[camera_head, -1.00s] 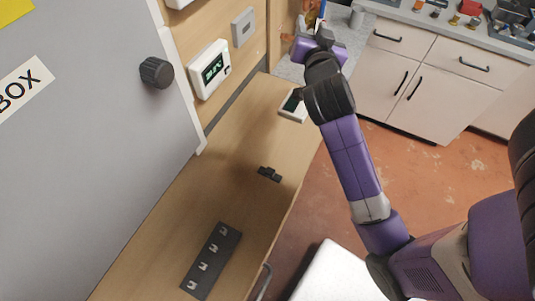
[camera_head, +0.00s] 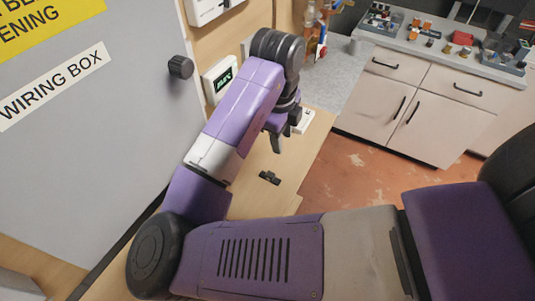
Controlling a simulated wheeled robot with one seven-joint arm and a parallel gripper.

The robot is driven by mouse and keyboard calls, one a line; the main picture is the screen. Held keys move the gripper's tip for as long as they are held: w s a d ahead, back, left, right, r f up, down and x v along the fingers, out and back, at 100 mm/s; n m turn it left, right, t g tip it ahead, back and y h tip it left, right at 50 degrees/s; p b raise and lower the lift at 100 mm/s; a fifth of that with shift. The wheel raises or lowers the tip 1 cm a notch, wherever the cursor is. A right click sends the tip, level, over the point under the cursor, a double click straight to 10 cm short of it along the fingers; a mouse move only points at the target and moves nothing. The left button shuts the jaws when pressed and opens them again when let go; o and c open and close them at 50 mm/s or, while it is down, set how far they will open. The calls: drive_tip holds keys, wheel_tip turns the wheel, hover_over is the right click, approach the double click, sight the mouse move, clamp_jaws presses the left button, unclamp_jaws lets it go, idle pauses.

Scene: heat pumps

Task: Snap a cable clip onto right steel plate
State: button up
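A small dark part (camera_head: 269,177) lies on the wooden worktop (camera_head: 290,165); it is too small to tell whether it is a cable clip. My gripper (camera_head: 277,141) points down above the worktop, behind and above the dark part and apart from it. Its fingers are partly hidden by my wrist, so its opening is unclear. I see nothing held in it. The dark plate with several pale clips, seen earlier at the near end of the worktop, is now hidden behind my arm. I cannot make out a right steel plate.
The grey wiring box door (camera_head: 90,120) with its black knob (camera_head: 180,67) stands at the left. A white display unit (camera_head: 220,78) is on the wall panel. A white device (camera_head: 303,121) lies beside my gripper. Drawers (camera_head: 420,100) stand at the back right.

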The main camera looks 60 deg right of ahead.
drive_tip(key=y, duration=0.2)
approach(270, 174)
drive_tip(key=shift+m, duration=0.3)
wheel_tip(270, 174, down, 8)
drive_tip(key=b, duration=0.7)
drive_tip(key=shift+a, duration=0.15)
drive_tip(key=shift+r, duration=0.1)
clamp_jaws()
drive_tip(key=shift+r, duration=0.1)
drive_tip(key=shift+r+p, duration=2.35)
drive_tip(key=shift+r, duration=0.55)
